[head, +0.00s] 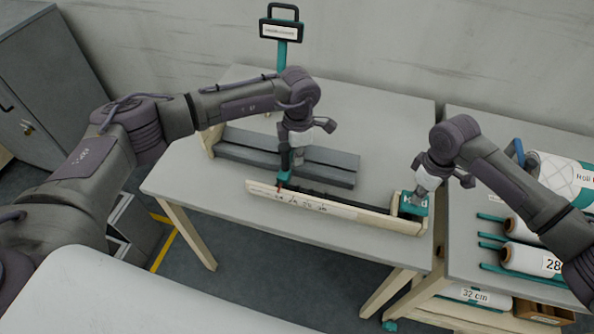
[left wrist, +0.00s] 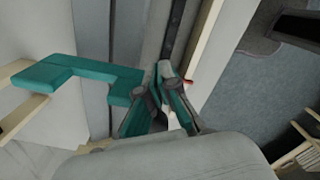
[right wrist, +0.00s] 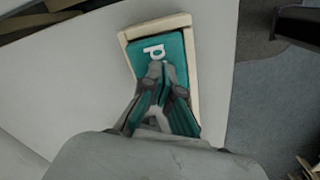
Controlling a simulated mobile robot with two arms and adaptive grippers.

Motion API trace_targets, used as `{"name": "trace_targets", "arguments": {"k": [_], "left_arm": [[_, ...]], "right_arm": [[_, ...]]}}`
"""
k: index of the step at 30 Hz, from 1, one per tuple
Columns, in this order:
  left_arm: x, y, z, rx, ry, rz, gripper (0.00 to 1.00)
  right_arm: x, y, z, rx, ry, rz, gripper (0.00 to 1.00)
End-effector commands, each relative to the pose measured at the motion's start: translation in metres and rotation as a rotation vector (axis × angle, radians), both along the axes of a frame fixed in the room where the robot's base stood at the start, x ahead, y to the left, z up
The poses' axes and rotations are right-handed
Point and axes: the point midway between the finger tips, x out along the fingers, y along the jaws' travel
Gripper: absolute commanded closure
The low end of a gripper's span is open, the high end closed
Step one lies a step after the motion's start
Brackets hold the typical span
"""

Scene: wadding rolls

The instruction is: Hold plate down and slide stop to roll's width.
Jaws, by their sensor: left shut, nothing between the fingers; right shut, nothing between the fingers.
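The teal stop (left wrist: 60,72) is a bracket shape in the left wrist view. In the head view, teal (head: 284,176) shows below my left wrist at the left part of the numbered scale board. My left gripper (left wrist: 163,68) is shut and empty, its tips beside the stop and over the dark rail; contact is unclear. The teal plate (right wrist: 172,48) with white lettering sits in a wooden frame at the rail's right end, also in the head view (head: 414,208). My right gripper (right wrist: 158,70) is shut and empty, its tips at the plate, seemingly touching it.
Grey bars (head: 330,165) lie behind the scale board (head: 335,208) on the grey table (head: 215,190). A teal sign (head: 282,30) stands at the back. The right table holds white rolls on teal racks, one labelled 28 (head: 525,258). A grey cabinet (head: 45,95) stands left.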

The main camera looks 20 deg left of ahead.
Motion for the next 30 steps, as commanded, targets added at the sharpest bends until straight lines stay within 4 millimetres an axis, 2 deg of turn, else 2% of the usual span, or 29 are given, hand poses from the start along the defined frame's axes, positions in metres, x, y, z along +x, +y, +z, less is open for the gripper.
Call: {"name": "trace_targets", "arguments": {"k": [16,30], "left_arm": [[0.0,-0.023,0.0,0.0,-0.001,-0.001,1.0],[0.0,-0.025,0.0,0.0,-0.001,-0.001,1.0]], "right_arm": [[-0.002,0.0,-0.002,-0.001,0.005,0.001,1.0],[-0.002,0.0,0.001,-0.001,0.005,0.001,1.0]]}}
